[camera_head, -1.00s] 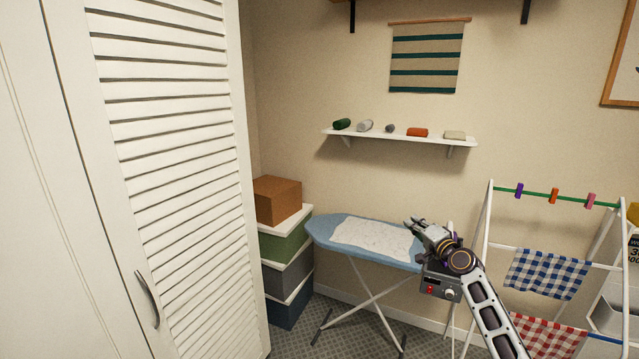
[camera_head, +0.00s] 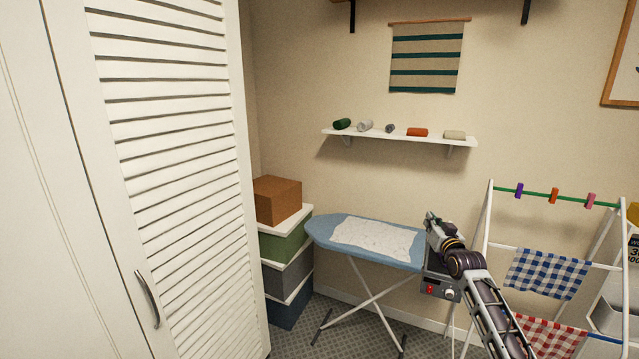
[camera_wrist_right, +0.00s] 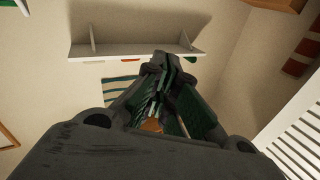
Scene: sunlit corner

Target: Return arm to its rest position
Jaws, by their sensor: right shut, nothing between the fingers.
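My right gripper (camera_head: 430,218) is at the right end of the ironing board in the head view, in front of the board's edge and left of the drying rack. In the right wrist view its fingers (camera_wrist_right: 165,68) come together at the tips, shut with nothing held. The wrist view looks toward the wall, with the shelf behind the fingers. My right arm rises from the bottom right of the head view. My left gripper does not show.
A blue ironing board (camera_head: 322,231) bears a pale cloth (camera_head: 375,238). A drying rack (camera_head: 485,228) with checked cloths stands close at the right. Stacked boxes (camera_head: 285,240) and a louvred door (camera_head: 180,150) are at the left. A wall shelf (camera_head: 390,137) holds several small rolls.

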